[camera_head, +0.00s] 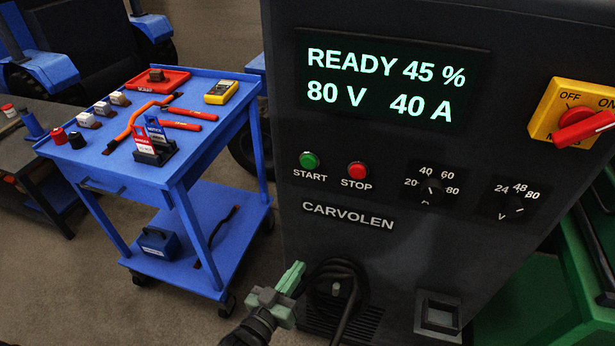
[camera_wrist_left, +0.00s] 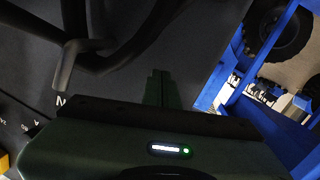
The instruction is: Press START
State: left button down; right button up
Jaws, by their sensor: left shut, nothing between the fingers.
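The green START button (camera_head: 310,160) sits on the dark front panel of the charger (camera_head: 400,255), above its label. The red STOP button (camera_head: 357,170) is just to its right. The lit display (camera_head: 385,85) above reads READY 45 %, 80 V, 40 A. My left gripper (camera_head: 293,275) is low in front of the charger, below the START button and apart from it in the picture. Its greenish fingers are together and empty; they also show in the left wrist view (camera_wrist_left: 161,88). The START button does not show in the wrist view. My right gripper is not in view.
A black coiled cable (camera_head: 345,275) hangs on the charger close beside my left gripper. Two dials and a yellow switch with a red handle (camera_head: 580,120) are at the right. A blue cart (camera_head: 225,110) with tools stands left of the charger. The panel around START is clear.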

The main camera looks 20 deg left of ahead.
pick_arm(q)
notch_tip(320, 180, up, 13)
jog(key=t+h+b, duration=0.2)
jog(key=t+b, duration=0.1)
jog(key=t, duration=0.1)
jog(key=t+h+b, duration=0.3)
jog(key=t+b, duration=0.1)
send_near(309, 162)
jog(key=s+d+r, duration=0.2)
jog(key=s+r, duration=0.3)
jog(key=s, duration=0.1)
jog(key=shift+a+r, duration=0.1)
jog(key=shift+a, duration=0.15)
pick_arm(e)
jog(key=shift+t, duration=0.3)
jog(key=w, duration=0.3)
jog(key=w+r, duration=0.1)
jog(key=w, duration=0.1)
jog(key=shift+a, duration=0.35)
pick_arm(q)
jog(key=w, duration=0.8)
jog(key=shift+w+d, duration=0.15)
jog(key=shift+w, duration=0.2)
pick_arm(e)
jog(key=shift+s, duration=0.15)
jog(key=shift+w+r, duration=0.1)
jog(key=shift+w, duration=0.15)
pick_arm(q)
jog(key=shift+w, duration=0.15)
